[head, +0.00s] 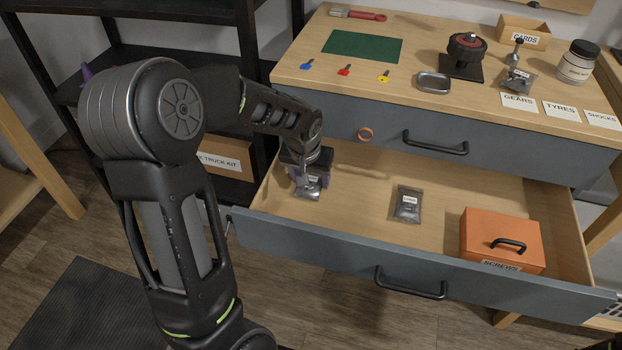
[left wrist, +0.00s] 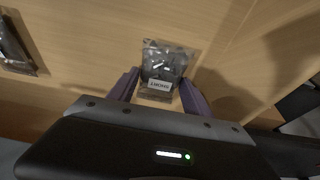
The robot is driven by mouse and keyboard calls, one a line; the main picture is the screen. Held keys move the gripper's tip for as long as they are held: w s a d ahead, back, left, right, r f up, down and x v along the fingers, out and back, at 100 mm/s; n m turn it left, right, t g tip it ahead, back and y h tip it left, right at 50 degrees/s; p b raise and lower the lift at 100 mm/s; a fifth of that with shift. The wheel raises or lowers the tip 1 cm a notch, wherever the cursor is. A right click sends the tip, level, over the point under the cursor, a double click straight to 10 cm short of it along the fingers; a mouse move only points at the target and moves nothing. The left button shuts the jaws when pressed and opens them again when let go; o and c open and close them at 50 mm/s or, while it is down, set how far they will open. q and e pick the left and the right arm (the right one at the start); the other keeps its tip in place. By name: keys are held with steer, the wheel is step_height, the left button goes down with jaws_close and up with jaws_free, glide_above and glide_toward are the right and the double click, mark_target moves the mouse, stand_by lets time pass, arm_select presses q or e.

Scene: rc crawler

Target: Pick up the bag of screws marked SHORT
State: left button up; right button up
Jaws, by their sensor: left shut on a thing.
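My left gripper (head: 309,171) reaches down into the left part of the open lower drawer (head: 350,180). It is shut on a small clear bag of screws (head: 309,189) with a white label. In the left wrist view the bag (left wrist: 164,62) sits between the two purple fingers of the gripper (left wrist: 158,88), and its label appears to read SHORT. I cannot tell whether the bag still touches the drawer floor. A second bag (head: 407,204) with a label lies in the middle of the drawer, and part of it shows in the left wrist view (left wrist: 14,48). My right gripper is not in view.
An orange box (head: 500,238) labelled SCREWS stands at the drawer's right end. The drawer front (head: 310,248) stands up as a low wall. The benchtop above holds a green mat (head: 362,46), small keys, a metal tray (head: 434,82) and a jar (head: 578,62).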

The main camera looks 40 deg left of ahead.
arm_select(q)
steer(key=shift+r, duration=0.1)
step_height(320, 180, up, 28)
steer(key=p, duration=0.6)
stand_by(0.6)
